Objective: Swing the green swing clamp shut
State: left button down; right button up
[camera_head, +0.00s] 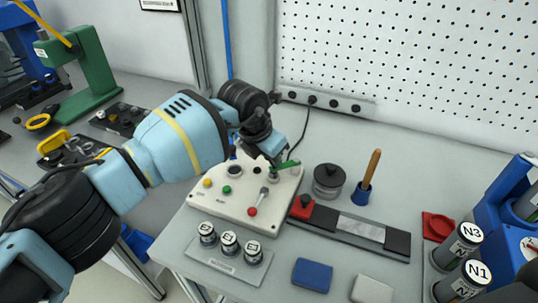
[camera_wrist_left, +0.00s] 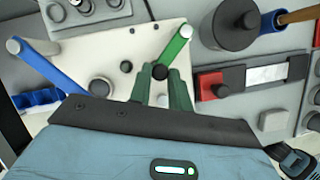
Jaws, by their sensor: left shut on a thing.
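The green swing clamp (camera_head: 289,164) is a short green lever on the light panel box (camera_head: 229,208). In the left wrist view the green swing clamp (camera_wrist_left: 177,47) runs from a black knob at my fingers up to a pale round end near the panel's edge. My left gripper (camera_head: 272,164) reaches down over the panel. In the left wrist view my left gripper (camera_wrist_left: 161,78) is shut on the clamp at its black knob, with the fingers on either side. The gripper partly hides the clamp in the head view. My right gripper is not in view.
A blue lever (camera_wrist_left: 45,64) is at the panel's other side. A dark lidded pot (camera_head: 328,182) and a blue holder with a wooden handle (camera_head: 371,170) stand right of the panel. Labelled cylinders (camera_head: 229,242) stand in front. Clear table lies behind the pot.

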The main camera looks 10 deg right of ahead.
pick_arm(q)
jog(key=c, duration=1.3)
grip_release()
jog(key=shift+r, duration=0.2)
jog(key=v, duration=0.7)
jog(key=shift+r+p, duration=0.2)
jog(key=shift+p, duration=0.15)
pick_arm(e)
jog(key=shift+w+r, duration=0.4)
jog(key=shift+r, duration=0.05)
pick_arm(q)
jog(key=shift+s+a, duration=0.1)
jog(key=shift+a, duration=0.05)
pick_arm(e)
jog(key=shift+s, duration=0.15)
